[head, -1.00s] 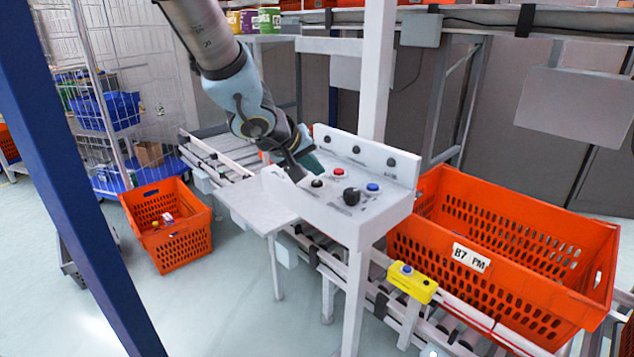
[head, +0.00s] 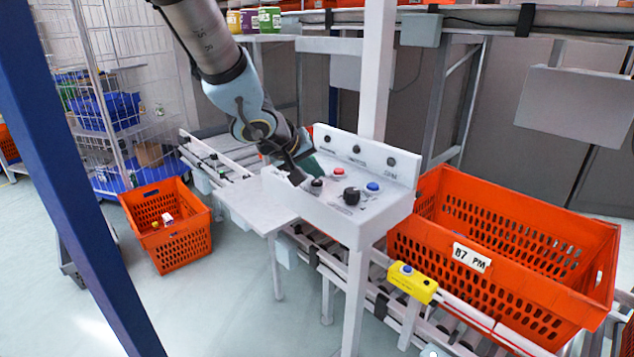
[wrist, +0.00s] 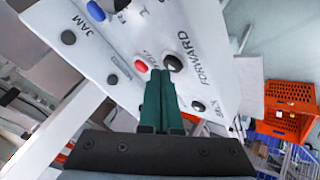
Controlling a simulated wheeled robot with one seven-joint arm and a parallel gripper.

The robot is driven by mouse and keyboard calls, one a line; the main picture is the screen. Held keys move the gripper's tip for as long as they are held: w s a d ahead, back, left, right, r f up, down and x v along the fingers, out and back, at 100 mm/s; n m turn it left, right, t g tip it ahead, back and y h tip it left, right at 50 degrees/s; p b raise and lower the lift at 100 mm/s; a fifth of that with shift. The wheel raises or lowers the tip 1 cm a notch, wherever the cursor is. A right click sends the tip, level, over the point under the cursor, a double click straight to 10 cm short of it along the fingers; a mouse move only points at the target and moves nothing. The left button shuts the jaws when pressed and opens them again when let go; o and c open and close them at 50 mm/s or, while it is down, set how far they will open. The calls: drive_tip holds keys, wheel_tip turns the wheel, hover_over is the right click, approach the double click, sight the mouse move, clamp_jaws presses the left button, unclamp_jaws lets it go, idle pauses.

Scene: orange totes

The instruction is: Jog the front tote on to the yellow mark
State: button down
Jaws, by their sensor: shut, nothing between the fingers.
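The orange tote marked B7 PM (head: 505,290) stands on the roller conveyor at the right. The white control panel (head: 335,215) has a red button (head: 339,171), a black button (head: 316,183), a larger black knob (head: 351,195) and a blue button (head: 373,188). My gripper (wrist: 160,73) is shut and empty, fingertips pointing at the panel. In the wrist view the tips are between the red button (wrist: 141,66) and a black button (wrist: 173,62) beside the word FORWARD. I cannot tell whether they touch. I cannot make out a yellow mark on the conveyor.
A yellow box with a blue button (head: 412,283) sits on the conveyor's near side. An orange tote (head: 180,245) with small items stands on the floor at left. A blue post (head: 70,170) and a white post (head: 376,70) cross the view. Open floor lies in front.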

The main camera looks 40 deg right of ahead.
sight(315, 184)
drive_tip(key=shift+f+b, duration=0.35)
drive_tip(key=shift+f, duration=0.15)
idle(0.5)
drive_tip(key=shift+r, duration=0.1)
drive_tip(key=shift+r+p, duration=0.85)
drive_tip(key=shift+p, duration=0.25)
wheel_tip(315, 184, up, 5)
drive_tip(key=p, duration=0.5)
drive_tip(key=shift+p, duration=0.35)
